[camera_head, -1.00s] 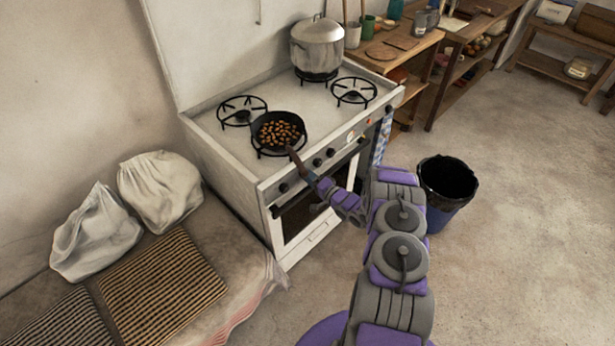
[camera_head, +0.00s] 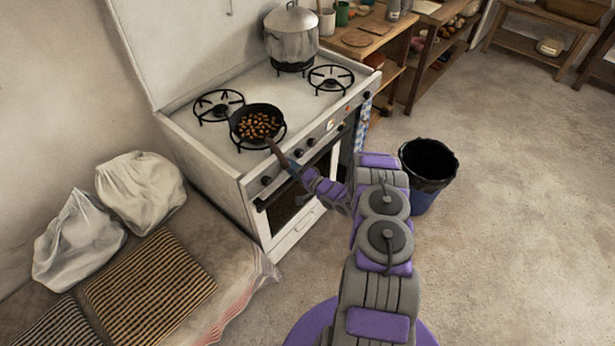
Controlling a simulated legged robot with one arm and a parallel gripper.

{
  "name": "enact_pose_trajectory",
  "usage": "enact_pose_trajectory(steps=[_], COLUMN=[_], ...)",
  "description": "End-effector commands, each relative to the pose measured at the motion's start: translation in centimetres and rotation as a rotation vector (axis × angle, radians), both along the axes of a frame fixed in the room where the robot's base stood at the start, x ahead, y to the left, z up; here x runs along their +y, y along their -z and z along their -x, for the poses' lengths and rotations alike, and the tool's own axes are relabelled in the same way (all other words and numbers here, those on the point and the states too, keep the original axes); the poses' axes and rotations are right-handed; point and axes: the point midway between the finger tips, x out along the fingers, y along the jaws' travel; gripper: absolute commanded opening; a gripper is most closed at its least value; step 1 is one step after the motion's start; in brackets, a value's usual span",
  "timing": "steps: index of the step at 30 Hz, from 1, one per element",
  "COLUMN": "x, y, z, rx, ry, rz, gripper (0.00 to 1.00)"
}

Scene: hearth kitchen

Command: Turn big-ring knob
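The stove (camera_head: 184,131) has a grey front panel with several dark knobs. One knob (camera_head: 266,181) is at the left end, and two more (camera_head: 299,153) (camera_head: 310,142) sit close together near the middle. Another knob (camera_head: 367,94) is at the right end. No label shows which knob serves the big ring. My gripper (camera_head: 291,167) is at the panel, between the left knob and the middle pair, by the end of the pan handle. Its fingers are small and partly hidden, so its opening and any contact are unclear.
A black pan (camera_head: 259,123) of brown pieces sits on the front left burner, its handle jutting over the panel. A lidded pot (camera_head: 291,38) stands on a back burner. A black-lined bin (camera_head: 428,165) is right of my arm. A cushioned bench (camera_head: 150,285) is left.

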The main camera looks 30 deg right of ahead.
Motion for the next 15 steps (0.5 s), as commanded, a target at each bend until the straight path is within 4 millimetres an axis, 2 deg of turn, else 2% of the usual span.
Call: enact_pose_trajectory(steps=[5,15], x=[-1.3,-4.1], y=[0.0,0.0], z=[2.9,9.9], rx=[0.004,0.003], ry=[0.006,0.007], rz=[-0.005,-0.003], gripper=[0.67,0.67])
